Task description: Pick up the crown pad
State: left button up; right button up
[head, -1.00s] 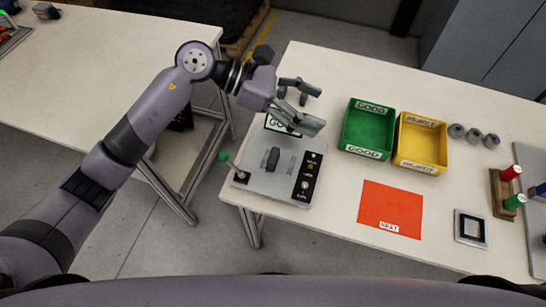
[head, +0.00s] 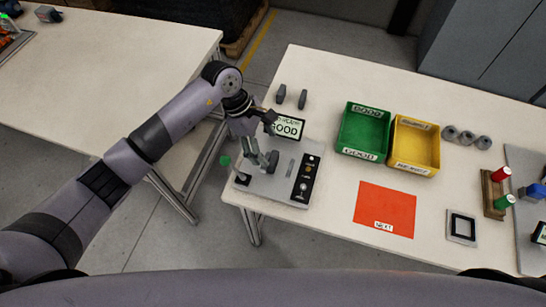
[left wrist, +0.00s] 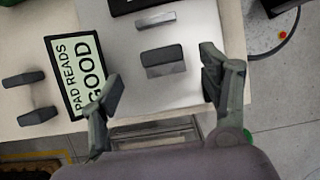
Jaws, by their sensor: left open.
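A dark grey pad, which I take for the crown pad (left wrist: 165,62), stands on the light grey test plate (left wrist: 196,20) in the left wrist view. In the head view my left gripper partly hides it. My left gripper (head: 262,162) is open above the plate, pointing down. In the left wrist view, the two fingers of this gripper (left wrist: 162,86) stand apart on either side of the pad and do not appear to touch it. The screen (head: 287,128) beside the plate reads "PAD READS GOOD". My right gripper is not in view.
Two other dark pads (head: 291,97) stand behind the screen. A green GOOD bin (head: 361,153) and a yellow REJECT bin (head: 412,167) are to the right. A lever with a green knob (head: 225,160) is at the plate's left. The red mat (head: 385,208) is bare.

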aim_at(274, 158)
pick_arm(q)
jog(key=shift+s+d+f, duration=0.1)
jog(key=shift+d+f, duration=0.15)
jog(key=shift+f, duration=0.3)
jog(key=shift+s+d+f+p, duration=0.15)
jog(key=shift+f+p, duration=0.1)
jog(key=shift+p, duration=0.2)
jog(key=p+x, duration=0.2)
jog(key=x, duration=0.1)
jog(key=shift+s+d+f, duration=0.1)
jog(key=shift+d+f, duration=0.1)
jog(key=shift+d, duration=0.05)
jog(key=shift+d+f, duration=0.15)
jog(key=shift+f, duration=0.35)
jog(key=shift+c, duration=0.6)
jog(key=c, duration=0.8)
